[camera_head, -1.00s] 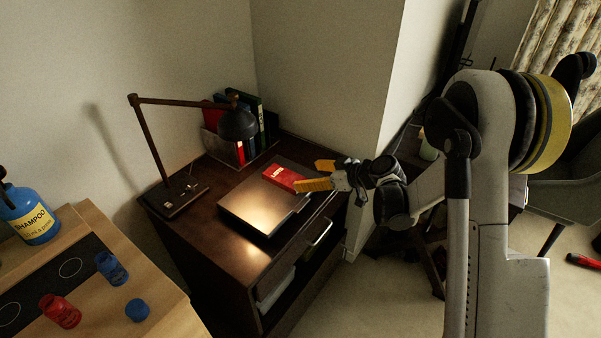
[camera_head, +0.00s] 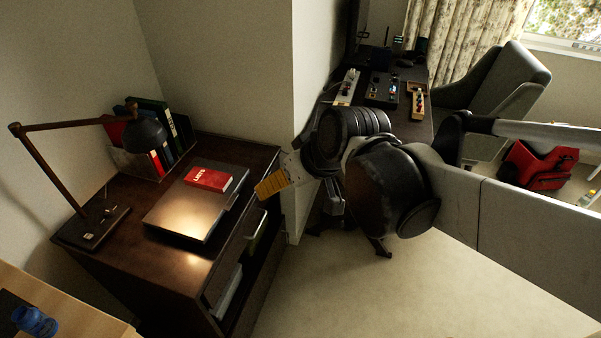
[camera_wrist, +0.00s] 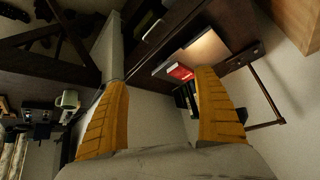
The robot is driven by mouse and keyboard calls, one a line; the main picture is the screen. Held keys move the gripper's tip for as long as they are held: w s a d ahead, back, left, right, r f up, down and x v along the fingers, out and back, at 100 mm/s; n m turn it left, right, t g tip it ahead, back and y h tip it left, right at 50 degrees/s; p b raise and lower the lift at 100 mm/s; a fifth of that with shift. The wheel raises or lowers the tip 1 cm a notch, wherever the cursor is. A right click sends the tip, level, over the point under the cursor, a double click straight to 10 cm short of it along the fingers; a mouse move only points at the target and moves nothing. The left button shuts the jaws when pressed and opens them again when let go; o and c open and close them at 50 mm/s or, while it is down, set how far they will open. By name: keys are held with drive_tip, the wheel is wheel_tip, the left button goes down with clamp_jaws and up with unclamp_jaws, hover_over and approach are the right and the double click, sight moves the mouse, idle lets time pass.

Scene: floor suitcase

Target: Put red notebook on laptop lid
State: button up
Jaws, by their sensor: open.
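The red notebook (camera_head: 208,179) lies flat on the far part of the closed laptop's lid (camera_head: 184,216), on top of the dark wooden cabinet. In the wrist view the red notebook (camera_wrist: 180,73) and the laptop (camera_wrist: 206,50) appear beyond the fingers. My gripper (camera_head: 268,184) is off the cabinet's right side, apart from the notebook and laptop. In the wrist view my gripper (camera_wrist: 163,110) shows two yellow fingers spread wide with nothing between them.
A desk lamp (camera_head: 145,133) stands at the cabinet's left, with a book holder (camera_head: 135,163) at the back. A white wall corner (camera_head: 292,110) is close behind my gripper. A desk with equipment (camera_head: 425,120) and a chair (camera_head: 505,90) are at the back right. Floor in front is clear.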

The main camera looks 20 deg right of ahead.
drive_tip(key=s+d+m+h, duration=0.2)
drive_tip(key=s+d, duration=0.2)
drive_tip(key=s, duration=0.4)
drive_tip(key=shift+s+f+m, duration=0.3)
drive_tip(key=shift+s+f, duration=0.1)
drive_tip(key=shift+f, duration=0.05)
drive_tip(key=shift+d, duration=0.1)
idle(0.3)
